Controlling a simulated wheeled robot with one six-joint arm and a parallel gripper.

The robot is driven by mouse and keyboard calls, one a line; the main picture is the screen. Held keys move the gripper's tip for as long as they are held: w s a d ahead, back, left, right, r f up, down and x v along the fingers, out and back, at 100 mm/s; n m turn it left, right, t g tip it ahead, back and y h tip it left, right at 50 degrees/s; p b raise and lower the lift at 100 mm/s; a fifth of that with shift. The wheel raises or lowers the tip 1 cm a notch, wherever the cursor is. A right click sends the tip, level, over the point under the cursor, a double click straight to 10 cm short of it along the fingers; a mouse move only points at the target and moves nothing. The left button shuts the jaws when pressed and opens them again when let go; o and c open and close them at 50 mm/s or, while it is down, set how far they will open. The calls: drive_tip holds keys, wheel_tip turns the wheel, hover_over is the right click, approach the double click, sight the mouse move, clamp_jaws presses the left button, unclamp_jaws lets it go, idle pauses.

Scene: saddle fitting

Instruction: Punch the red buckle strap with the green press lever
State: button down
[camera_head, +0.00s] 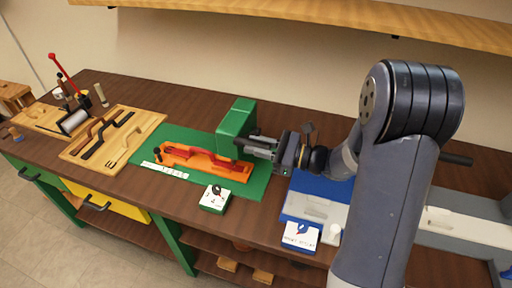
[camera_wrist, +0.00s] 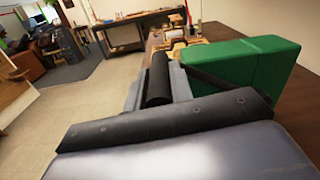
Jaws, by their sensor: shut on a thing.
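The green press (camera_head: 237,116) stands on a green mat (camera_head: 257,187) on the bench, and its green body fills the right of the wrist view (camera_wrist: 245,64). My gripper (camera_head: 254,148) is at the press's right side. In the wrist view its fingers (camera_wrist: 158,88) are shut on a dark cylindrical grip, which looks like the press lever's handle (camera_wrist: 158,76). The red strap (camera_head: 200,158) lies along an orange fixture (camera_head: 185,166) that reaches left from under the press. The press's punching end and the strap's right end are partly hidden.
A small green box with a sign (camera_head: 215,198) stands in front of the mat. A wooden board with tools (camera_head: 84,161) lies left. A red-handled lever tool (camera_head: 54,66) stands beyond it. A blue mat (camera_head: 306,186) and a blue-based sign (camera_head: 300,237) lie right. A shelf (camera_head: 300,14) hangs above.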

drive_tip(key=w+r, duration=0.1)
drive_tip(key=r, duration=0.1)
drive_tip(key=w+d+r, duration=0.1)
drive_tip(key=w+r, duration=0.1)
drive_tip(key=shift+w+d+r+p, duration=0.2)
drive_tip(key=shift+w+r+p, duration=0.05)
drive_tip(key=shift+w+p, duration=0.1)
drive_tip(key=c, duration=1.3)
unclamp_jaws()
drive_tip(key=shift+o, duration=0.2)
drive_tip(key=shift+d+f, duration=0.1)
drive_tip(key=shift+d, duration=0.05)
drive_tip(key=b+v, duration=0.2)
drive_tip(key=v, duration=0.8)
drive_tip(key=shift+d+b, duration=0.25)
drive_tip(key=shift+b, duration=0.1)
drive_tip(key=shift+s+a, duration=0.1)
